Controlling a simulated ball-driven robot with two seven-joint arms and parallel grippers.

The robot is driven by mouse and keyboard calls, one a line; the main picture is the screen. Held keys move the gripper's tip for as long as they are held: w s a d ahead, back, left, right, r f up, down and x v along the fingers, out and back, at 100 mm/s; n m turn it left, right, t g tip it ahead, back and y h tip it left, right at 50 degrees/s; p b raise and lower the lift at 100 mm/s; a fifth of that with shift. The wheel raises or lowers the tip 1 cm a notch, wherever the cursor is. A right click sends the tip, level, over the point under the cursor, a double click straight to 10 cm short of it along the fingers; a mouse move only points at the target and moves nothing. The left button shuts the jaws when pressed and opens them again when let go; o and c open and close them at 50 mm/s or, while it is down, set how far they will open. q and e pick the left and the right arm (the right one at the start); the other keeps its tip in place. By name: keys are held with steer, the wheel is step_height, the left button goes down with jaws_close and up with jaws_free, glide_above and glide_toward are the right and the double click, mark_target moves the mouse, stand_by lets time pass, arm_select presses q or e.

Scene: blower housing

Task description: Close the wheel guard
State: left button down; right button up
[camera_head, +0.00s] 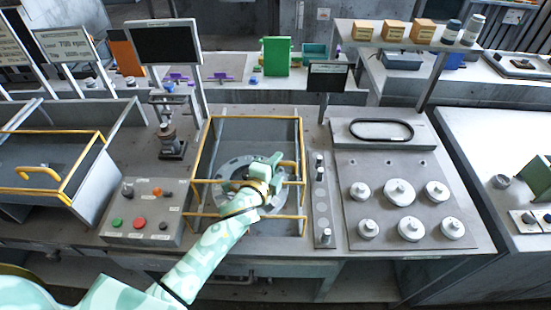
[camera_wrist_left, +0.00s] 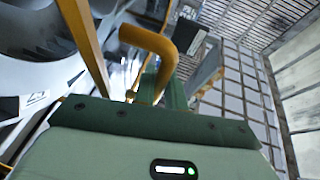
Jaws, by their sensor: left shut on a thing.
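The wheel guard (camera_head: 301,140) is a yellow-edged frame around a grey wheel (camera_head: 226,168) at the middle of the bench. My left gripper (camera_head: 277,175) reaches over the wheel from the front, at the guard's right side. It is shut on the guard's yellow handle (camera_head: 289,164). In the left wrist view the curved handle (camera_wrist_left: 150,42) rises from beyond the gripper body, beside a yellow bar (camera_wrist_left: 84,45). The fingertips are largely hidden there. My arm covers part of the wheel and front bars. My right gripper is not in view.
A button box (camera_head: 143,212) stands left of the guard. A second yellow-edged bin (camera_head: 50,190) with a handle is farther left. A narrow strip with knobs (camera_head: 321,205) and a panel of round grey parts (camera_head: 377,240) lie to the right. A dark screen (camera_head: 166,43) stands behind.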

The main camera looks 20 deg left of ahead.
arm_select(q)
steer(key=c, duration=1.5)
jaws_free()
steer(key=shift+o, duration=0.2)
steer(key=shift+s, duration=0.15)
steer(key=v, duration=1.6)
steer(key=shift+p, duration=0.3)
